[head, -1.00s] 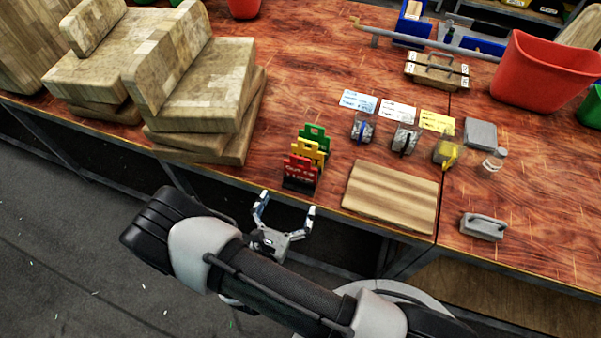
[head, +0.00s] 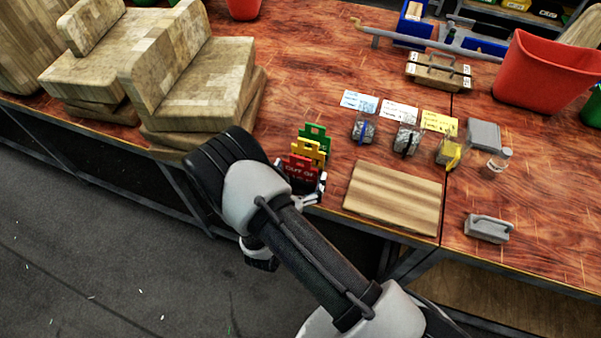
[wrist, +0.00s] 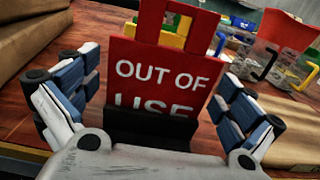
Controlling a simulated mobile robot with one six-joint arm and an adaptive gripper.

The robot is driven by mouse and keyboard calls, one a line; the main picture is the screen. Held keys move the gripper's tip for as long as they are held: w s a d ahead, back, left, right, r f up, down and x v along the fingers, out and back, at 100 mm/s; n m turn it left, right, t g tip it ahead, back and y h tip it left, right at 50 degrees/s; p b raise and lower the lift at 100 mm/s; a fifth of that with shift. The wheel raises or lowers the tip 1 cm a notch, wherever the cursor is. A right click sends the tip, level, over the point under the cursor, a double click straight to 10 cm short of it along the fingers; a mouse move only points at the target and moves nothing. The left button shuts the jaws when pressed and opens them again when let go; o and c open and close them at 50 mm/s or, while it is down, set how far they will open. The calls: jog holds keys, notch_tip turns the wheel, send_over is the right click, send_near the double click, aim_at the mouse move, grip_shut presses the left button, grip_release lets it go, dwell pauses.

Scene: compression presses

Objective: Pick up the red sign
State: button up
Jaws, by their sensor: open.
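The red sign (wrist: 165,75) reads "OUT OF USE" and stands upright, filling the middle of the wrist view. In the head view the red sign (head: 299,172) is the front one in a row, with a yellow sign (head: 307,151) and a green sign (head: 315,133) behind it. A black holder (wrist: 150,128) covers its lower edge. My gripper (wrist: 157,100) is open, with one finger on each side of the red sign. In the head view my arm partly hides the gripper.
Stacked wooden blocks (head: 190,90) stand left of the signs. A wooden board (head: 392,198) lies to the right, near the table's front edge. Clear containers (head: 407,140) with coloured handles stand behind it. A red bin (head: 545,75) is at the far right.

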jog(key=c, duration=1)
jog(key=shift+r, duration=0.15)
jog(key=shift+c, duration=0.2)
